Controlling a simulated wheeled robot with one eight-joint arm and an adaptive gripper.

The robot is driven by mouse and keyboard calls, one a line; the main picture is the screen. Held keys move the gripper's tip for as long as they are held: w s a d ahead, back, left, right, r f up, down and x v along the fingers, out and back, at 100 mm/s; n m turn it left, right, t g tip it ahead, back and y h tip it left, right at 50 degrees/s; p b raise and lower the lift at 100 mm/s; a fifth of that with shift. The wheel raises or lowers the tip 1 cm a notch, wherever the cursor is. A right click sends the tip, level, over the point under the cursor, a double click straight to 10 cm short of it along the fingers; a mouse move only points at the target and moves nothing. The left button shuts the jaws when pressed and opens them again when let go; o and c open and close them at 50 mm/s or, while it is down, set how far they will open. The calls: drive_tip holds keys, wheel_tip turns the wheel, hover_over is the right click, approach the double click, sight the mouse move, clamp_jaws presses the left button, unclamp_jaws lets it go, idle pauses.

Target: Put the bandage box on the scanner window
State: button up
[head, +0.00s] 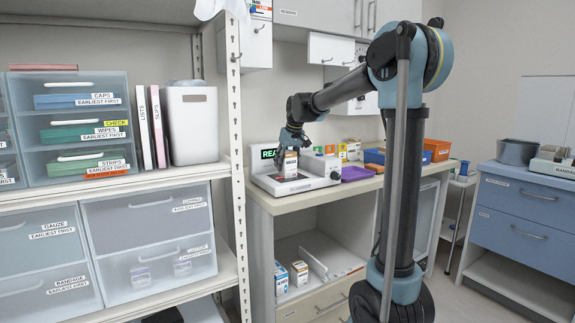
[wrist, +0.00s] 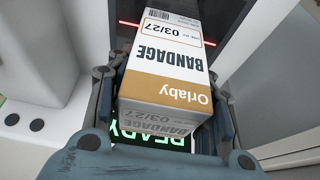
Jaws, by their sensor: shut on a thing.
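The bandage box (wrist: 170,65) is white and tan, with "Orlaby", "BANDAGE" and "03/27" on it. It also shows in the head view (head: 290,165). My gripper (head: 290,150) is shut on it from above, one finger on each side in the wrist view (wrist: 168,85). The scanner (head: 328,181) is a pale unit on the counter with a dark window (head: 283,182). In the wrist view a red line crosses the dark window (wrist: 238,35) beyond the box, and a green READY display (wrist: 140,148) shows behind the box.
A purple tray (head: 356,174) and blue and orange bins (head: 437,149) stand right of the scanner on the counter. A white shelf post (head: 236,150) rises to the left. Small boxes (head: 299,273) lie on the shelf below the counter.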

drive_tip(key=o, duration=1.1)
drive_tip(key=shift+r, duration=0.1)
drive_tip(key=v, duration=1.2)
drive_tip(key=s+d+f+m+h, duration=0.1)
drive_tip(key=s+d+f+m, duration=0.1)
drive_tip(key=s+d+f, duration=0.7)
drive_tip(key=s+d+f+m, duration=0.1)
drive_tip(key=s+d+f, duration=0.45)
drive_tip(key=s, duration=0.55)
drive_tip(key=s+d+f+m, duration=0.1)
drive_tip(key=s+d+f, duration=0.2)
drive_tip(key=s+f, duration=0.3)
drive_tip(key=s+d+f+m+g+h, duration=0.1)
drive_tip(key=s+d+f, duration=0.1)
drive_tip(key=s+f, duration=0.4)
drive_tip(key=s+d+f+m, duration=0.1)
drive_tip(key=s+d+f, duration=0.2)
drive_tip(key=s+f, duration=0.3)
drive_tip(key=shift+s+d+f+m, duration=0.2)
drive_tip(key=shift+d+f+m, duration=0.1)
drive_tip(key=shift+f, duration=0.3)
